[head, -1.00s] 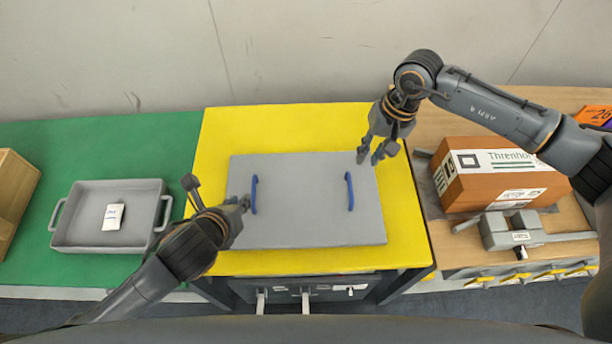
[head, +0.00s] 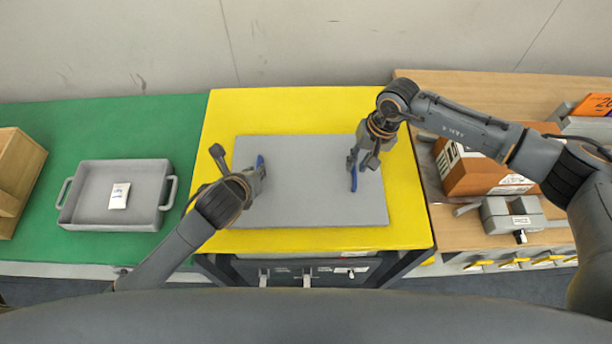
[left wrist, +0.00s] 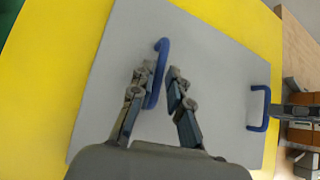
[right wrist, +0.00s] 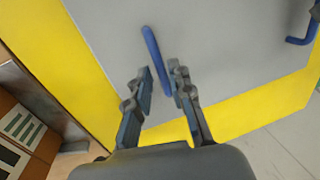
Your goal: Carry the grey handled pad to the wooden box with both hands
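The grey pad (head: 310,200) lies flat on the yellow table top, with a blue handle near each side. My left gripper (head: 257,170) is at the left handle (head: 260,161); in the left wrist view its open fingers (left wrist: 159,72) stand on either side of that handle (left wrist: 163,48). My right gripper (head: 361,160) is at the right handle (head: 354,180); in the right wrist view its open fingers (right wrist: 159,70) stand on either side of that handle (right wrist: 150,42). Neither is closed on its handle. The wooden box (head: 28,165) stands at the far left, partly out of frame.
A grey tray (head: 84,222) with a small white labelled item (head: 119,196) sits on the green table (head: 150,125), between the wooden box and the yellow table (head: 300,110). At right, a brown carton (head: 470,178) and a grey device (head: 510,216) sit on a wooden table.

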